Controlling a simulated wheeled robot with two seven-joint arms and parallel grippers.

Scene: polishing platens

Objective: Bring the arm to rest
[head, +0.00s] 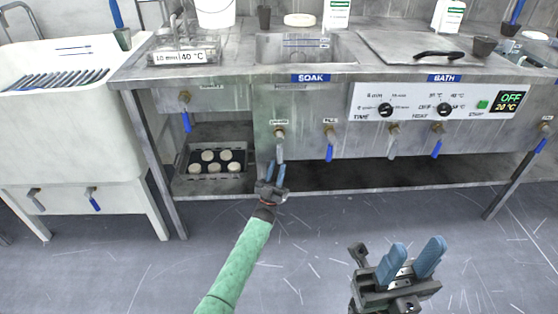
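My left gripper (275,170), at the end of a green-sleeved arm, points away from me toward the front of the steel bench. Its two blue fingers stand a little apart with nothing visible between them. They are just below the grey handle of a valve (280,150) under the SOAK sink; I cannot tell whether they touch it. My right gripper (416,252) is at the lower right, over the floor and apart from the bench. Its blue fingers are spread, with nothing between them.
The steel bench (330,175) carries a SOAK sink (262,48) and a BATH with a lid (400,48). Its display reads OFF, 20 °C. Several valves with handles stick out in front. A tray of round pieces (182,178) sits on the lower shelf. A white sink (130,150) stands left. The floor is clear.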

